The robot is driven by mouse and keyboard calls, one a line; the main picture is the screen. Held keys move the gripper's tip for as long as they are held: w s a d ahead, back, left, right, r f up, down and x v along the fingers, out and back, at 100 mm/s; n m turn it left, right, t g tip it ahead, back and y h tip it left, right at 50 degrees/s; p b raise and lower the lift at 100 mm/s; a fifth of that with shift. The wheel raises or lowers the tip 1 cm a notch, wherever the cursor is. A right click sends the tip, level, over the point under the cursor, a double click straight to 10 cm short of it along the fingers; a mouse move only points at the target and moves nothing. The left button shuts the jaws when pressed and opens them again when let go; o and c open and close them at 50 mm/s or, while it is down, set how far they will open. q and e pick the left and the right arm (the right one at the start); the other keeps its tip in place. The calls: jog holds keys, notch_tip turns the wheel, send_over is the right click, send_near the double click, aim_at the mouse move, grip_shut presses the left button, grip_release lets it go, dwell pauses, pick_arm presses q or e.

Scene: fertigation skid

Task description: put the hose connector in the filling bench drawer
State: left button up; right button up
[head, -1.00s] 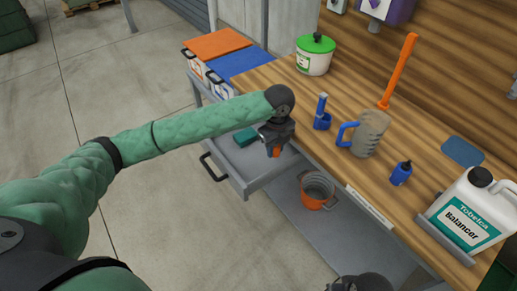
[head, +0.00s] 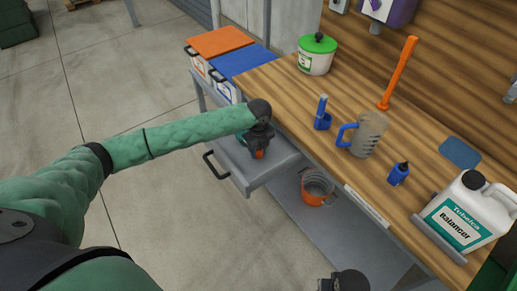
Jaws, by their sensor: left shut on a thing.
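The filling bench drawer (head: 279,173) is pulled open below the left part of the bench top. My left gripper (head: 259,150) points down over the inside of the drawer and is shut on the small orange hose connector (head: 259,155). Most of the connector is hidden by the fingers. I cannot tell if it touches the drawer floor. A teal thing in the drawer is mostly hidden behind my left gripper. My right gripper (head: 345,283) shows only in part at the bottom edge, and its fingers cannot be made out.
An orange-grey bucket (head: 317,187) stands on the lower shelf. Orange- and blue-lidded boxes stand left of the bench.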

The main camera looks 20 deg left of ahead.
pick_arm(q)
jog(key=shift+f, duration=0.2)
pick_arm(e)
jog(key=shift+f, duration=0.25)
pick_arm(q)
jog(key=o, duration=1)
jog(key=shift+c, duration=0.2)
jog(key=shift+r, duration=0.25)
notch_tip(320, 180, up, 12)
jog(key=b, duration=0.2)
jog(key=shift+f+b, duration=0.1)
jog(key=shift+b, duration=0.25)
pick_arm(e)
notch_tip(320, 180, up, 11)
jog(key=s, duration=0.2)
jog(key=shift+s+d+r, duration=0.15)
jog(key=shift+d, duration=0.05)
